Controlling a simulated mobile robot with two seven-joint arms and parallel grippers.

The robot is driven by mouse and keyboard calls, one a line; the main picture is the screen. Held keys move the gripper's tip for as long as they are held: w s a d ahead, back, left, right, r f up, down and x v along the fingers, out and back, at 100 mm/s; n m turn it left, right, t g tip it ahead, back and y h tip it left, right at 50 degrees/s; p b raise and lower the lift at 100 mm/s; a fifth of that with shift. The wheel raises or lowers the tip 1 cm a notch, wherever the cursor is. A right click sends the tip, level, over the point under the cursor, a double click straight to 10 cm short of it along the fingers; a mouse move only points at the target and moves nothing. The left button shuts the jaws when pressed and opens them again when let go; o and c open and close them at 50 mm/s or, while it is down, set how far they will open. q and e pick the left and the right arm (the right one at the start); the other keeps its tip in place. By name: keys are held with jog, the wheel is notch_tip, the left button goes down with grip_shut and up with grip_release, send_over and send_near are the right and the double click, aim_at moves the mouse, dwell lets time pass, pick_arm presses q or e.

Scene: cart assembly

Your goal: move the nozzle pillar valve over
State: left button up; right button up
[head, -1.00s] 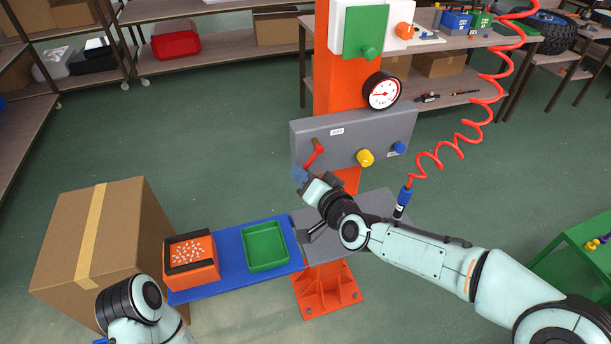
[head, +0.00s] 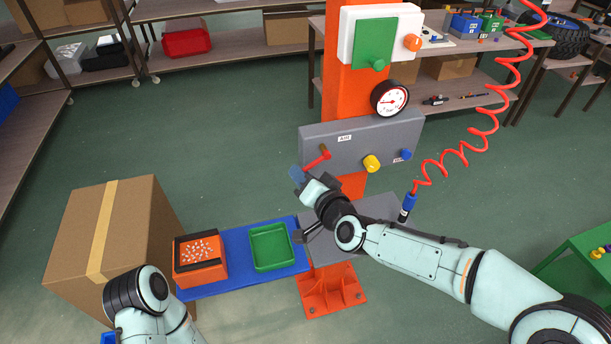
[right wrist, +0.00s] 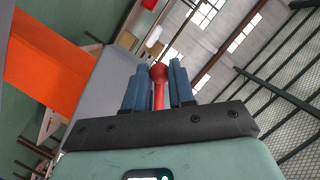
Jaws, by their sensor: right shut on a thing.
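The valve is a red lever (head: 318,159) on the grey panel (head: 345,150) of the orange pillar. It slants down and left from its pivot. My right gripper (head: 298,175) is at the lever's lower left end. In the right wrist view the red handle with its round knob (right wrist: 158,73) stands between the blue fingers of my right gripper (right wrist: 158,90), which is shut on it. My left gripper (head: 108,338) shows only as a bit of blue at the bottom left edge; its fingers are mostly hidden.
The panel also has a yellow knob (head: 371,163) and a blue knob (head: 405,155). A gauge (head: 390,98) sits above it. A blue board (head: 238,244) with a green tray (head: 251,262) and an orange bin (head: 200,271) lies left of the pillar. A cardboard box (head: 80,235) stands farther left.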

jog(key=shift+s+a+r+p, duration=0.1)
jog(key=shift+a+r+p, duration=0.3)
jog(key=shift+r, duration=0.45)
jog(key=shift+o, duration=0.5)
jog(key=shift+a+r+p, duration=0.15)
jog(key=shift+r+p, duration=0.65)
jog(key=shift+r, duration=0.25)
jog(key=o, duration=0.9)
jog(key=shift+c, duration=0.2)
jog(key=shift+f, duration=0.15)
jog(key=shift+s, duration=0.1)
